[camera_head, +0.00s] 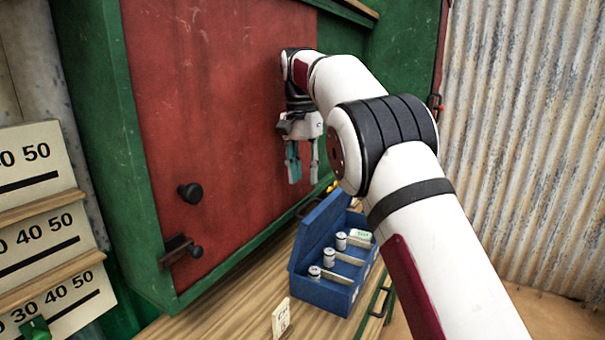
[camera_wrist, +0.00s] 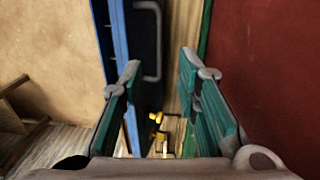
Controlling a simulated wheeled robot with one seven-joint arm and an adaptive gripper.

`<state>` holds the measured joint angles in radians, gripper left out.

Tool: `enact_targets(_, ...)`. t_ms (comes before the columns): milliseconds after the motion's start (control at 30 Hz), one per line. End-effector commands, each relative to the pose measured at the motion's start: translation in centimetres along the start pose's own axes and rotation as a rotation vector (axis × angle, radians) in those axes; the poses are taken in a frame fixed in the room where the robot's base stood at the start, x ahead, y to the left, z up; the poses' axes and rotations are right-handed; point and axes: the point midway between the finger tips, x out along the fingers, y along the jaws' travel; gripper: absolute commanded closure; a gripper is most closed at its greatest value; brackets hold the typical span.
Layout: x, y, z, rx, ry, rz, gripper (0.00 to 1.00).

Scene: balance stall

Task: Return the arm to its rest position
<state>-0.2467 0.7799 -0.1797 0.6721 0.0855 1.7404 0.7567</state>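My gripper (camera_head: 302,168) hangs pointing down in front of the red panel in the head view, above the back end of the blue box. Its two teal-padded fingers are apart with nothing between them. In the wrist view my gripper (camera_wrist: 162,92) also shows open and empty, with the counter and the blue box's edge well below. My white arm reaches up from the lower right and bends over to the gripper.
A blue box (camera_head: 312,291) with several small metal cylinders stands on the wooden counter (camera_head: 250,312). A small card (camera_head: 281,318) stands nearby. Black knobs (camera_head: 190,193) stick out of the red panel (camera_head: 225,100). Numbered scale boards (camera_head: 40,240) are at left. Small yellow things (camera_wrist: 157,135) lie below the gripper.

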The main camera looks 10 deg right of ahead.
Motion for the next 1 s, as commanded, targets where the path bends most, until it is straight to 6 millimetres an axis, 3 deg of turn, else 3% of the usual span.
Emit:
enact_targets(167, -1.6, 1.5, 0.3, -0.013, 0.007, -0.019, 0.70)
enact_targets(467, -6.6, 8.6, 3.3, -0.100, 0.040, -0.090, 0.70)
enact_targets(733, -8.9, 15.5, 8.0, -0.200, 0.092, -0.147, 0.70)
enact_targets(1000, -8.7, 22.1, 14.0, -0.312, 0.161, -0.182, 0.70)
